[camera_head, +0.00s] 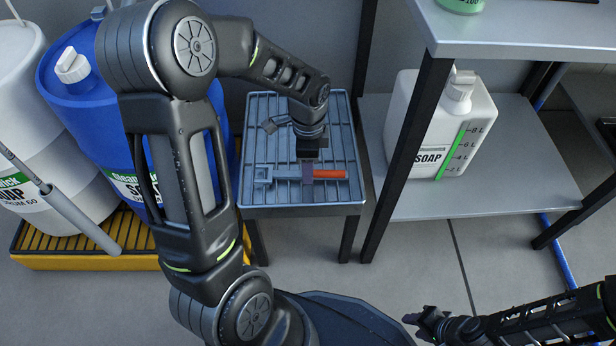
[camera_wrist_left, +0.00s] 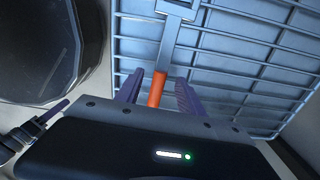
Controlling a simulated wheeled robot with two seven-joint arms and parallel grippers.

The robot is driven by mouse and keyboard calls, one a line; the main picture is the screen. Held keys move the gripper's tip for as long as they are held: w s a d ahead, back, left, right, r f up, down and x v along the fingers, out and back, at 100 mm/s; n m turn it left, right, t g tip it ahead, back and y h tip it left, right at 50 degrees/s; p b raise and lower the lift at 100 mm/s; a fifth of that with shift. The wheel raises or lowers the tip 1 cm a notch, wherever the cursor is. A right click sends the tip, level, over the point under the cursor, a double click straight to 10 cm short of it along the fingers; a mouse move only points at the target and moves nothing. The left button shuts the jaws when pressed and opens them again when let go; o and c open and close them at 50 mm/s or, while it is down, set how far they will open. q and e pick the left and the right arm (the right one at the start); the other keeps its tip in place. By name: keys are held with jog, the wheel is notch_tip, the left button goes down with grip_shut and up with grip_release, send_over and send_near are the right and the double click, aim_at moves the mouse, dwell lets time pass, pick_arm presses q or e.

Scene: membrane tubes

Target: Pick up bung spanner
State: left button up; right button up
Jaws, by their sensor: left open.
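The bung spanner, with a grey metal shank and an orange handle (camera_head: 330,174), lies flat across a small slatted grey stand in the head view.
The slatted stand (camera_head: 345,125) stands between a blue drum (camera_head: 85,110) on a yellow pallet (camera_head: 60,262) and a grey shelf unit (camera_head: 520,195). A white soap canister (camera_head: 415,112) stands on the lower shelf. The floor in front is partly clear.

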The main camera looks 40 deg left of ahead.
pick_arm(q)
jog(key=shift+f, duration=0.75)
jog(key=shift+r, duration=0.1)
jog(key=shift+c, duration=0.2)
grip_shut()
